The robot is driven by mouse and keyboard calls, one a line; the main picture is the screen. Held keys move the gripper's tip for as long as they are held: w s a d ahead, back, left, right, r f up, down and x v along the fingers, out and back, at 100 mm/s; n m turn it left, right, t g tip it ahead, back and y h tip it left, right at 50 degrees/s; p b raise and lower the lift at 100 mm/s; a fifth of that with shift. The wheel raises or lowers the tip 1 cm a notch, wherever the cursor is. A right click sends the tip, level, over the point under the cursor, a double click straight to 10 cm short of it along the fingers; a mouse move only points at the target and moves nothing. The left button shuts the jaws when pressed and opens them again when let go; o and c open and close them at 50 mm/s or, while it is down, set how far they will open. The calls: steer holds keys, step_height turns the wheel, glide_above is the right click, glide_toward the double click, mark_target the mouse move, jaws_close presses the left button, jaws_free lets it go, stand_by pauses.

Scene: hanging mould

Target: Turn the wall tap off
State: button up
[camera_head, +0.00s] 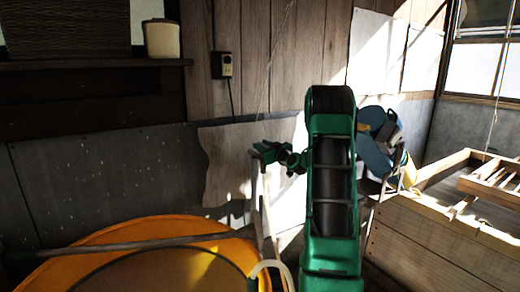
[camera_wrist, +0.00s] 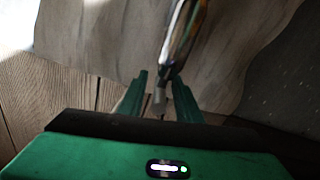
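My gripper (camera_wrist: 160,82) is in the lower middle of the wrist view, its two green fingers standing apart. A shiny, narrow metal piece (camera_wrist: 182,38) reaches down from the top edge to the gap between the fingertips. It looks like part of the wall tap, but it is blurred and I cannot make out a handle. I cannot tell whether it touches a finger. In the head view my gripper (camera_head: 270,152) is small and dark green in front of the wall, left of my arm. The tap is not clear there, and its setting cannot be read.
A large orange round tub (camera_head: 105,237) stands at the lower left. A wooden crate (camera_head: 415,245) stands at the right, with blue and yellow items (camera_head: 375,150) behind my arm. A shelf (camera_head: 90,64) holds a cream canister (camera_head: 161,40). A small box (camera_head: 222,65) hangs on the wall.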

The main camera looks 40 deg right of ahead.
jaws_close()
steer(key=shift+a+m+h, duration=0.1)
steer(key=shift+m+h, duration=0.6)
steer(key=shift+h, duration=0.2)
steer(key=shift+f+m+g+h, duration=0.1)
steer(key=shift+m+g+h, duration=0.9)
steer(key=shift+h, duration=0.4)
steer(key=shift+f+m+g+h, duration=0.1)
steer(key=shift+m+g+h, duration=0.85)
steer(key=shift+h, duration=0.45)
steer(key=shift+m+g+h, duration=2.1)
steer(key=shift+m+g, duration=0.25)
steer(key=shift+g, duration=0.3)
steer(key=m+g+h, duration=0.1)
steer(key=m+g, duration=0.1)
steer(key=g, duration=0.1)
steer(key=m+g+h, duration=0.1)
steer(key=m+g, duration=0.1)
steer(key=g, duration=0.2)
steer(key=shift+s+d+m, duration=0.2)
steer(key=shift+m, duration=0.1)
steer(key=shift+m+g, duration=1.3)
steer(key=shift+g, duration=0.7)
steer(key=shift+r+m+g+y, duration=0.1)
steer(key=shift+m+g+y, duration=0.25)
steer(key=shift+g, duration=0.45)
